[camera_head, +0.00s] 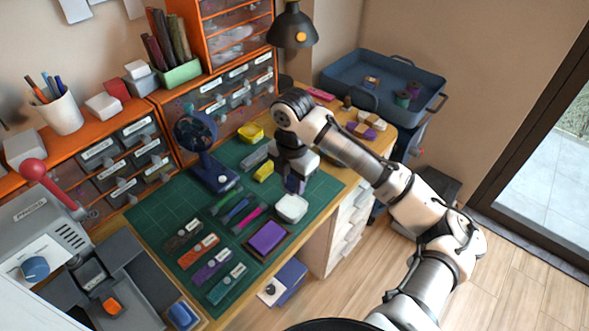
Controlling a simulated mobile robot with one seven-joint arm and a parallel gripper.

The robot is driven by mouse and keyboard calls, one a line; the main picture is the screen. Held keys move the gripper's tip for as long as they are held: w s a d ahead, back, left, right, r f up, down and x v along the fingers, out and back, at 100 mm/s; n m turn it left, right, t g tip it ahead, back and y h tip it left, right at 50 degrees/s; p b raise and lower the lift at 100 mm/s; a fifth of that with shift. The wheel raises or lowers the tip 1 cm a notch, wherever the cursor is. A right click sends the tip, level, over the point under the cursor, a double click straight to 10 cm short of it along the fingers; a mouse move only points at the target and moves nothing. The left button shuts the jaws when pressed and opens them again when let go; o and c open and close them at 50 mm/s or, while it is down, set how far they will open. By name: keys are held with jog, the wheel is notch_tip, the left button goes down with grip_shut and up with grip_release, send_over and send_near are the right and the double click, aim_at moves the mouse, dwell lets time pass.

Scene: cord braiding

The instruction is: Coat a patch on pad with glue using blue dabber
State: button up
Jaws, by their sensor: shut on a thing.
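My gripper (294,176) points down over the right part of the green mat. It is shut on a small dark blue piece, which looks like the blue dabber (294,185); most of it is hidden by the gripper. Just below it in the picture is a white rounded pot or block (291,208); I cannot tell whether the dabber touches it. A purple pad (267,237) in a dark frame lies nearer the front edge of the mat, apart from the gripper. No glue can be made out on the pad at this size.
A black lamp (292,28) hangs behind my arm. Orange drawer units line the back. A blue tray (340,72) stands back right.

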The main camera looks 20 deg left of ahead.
aim_at(293, 205)
jog(key=shift+f+b, duration=2.15)
jog(key=shift+f, duration=0.7)
jog(key=shift+f, duration=0.55)
notch_tip(293, 205, up, 7)
jog(key=p, duration=0.5)
jog(key=shift+r, duration=0.1)
dwell(0.8)
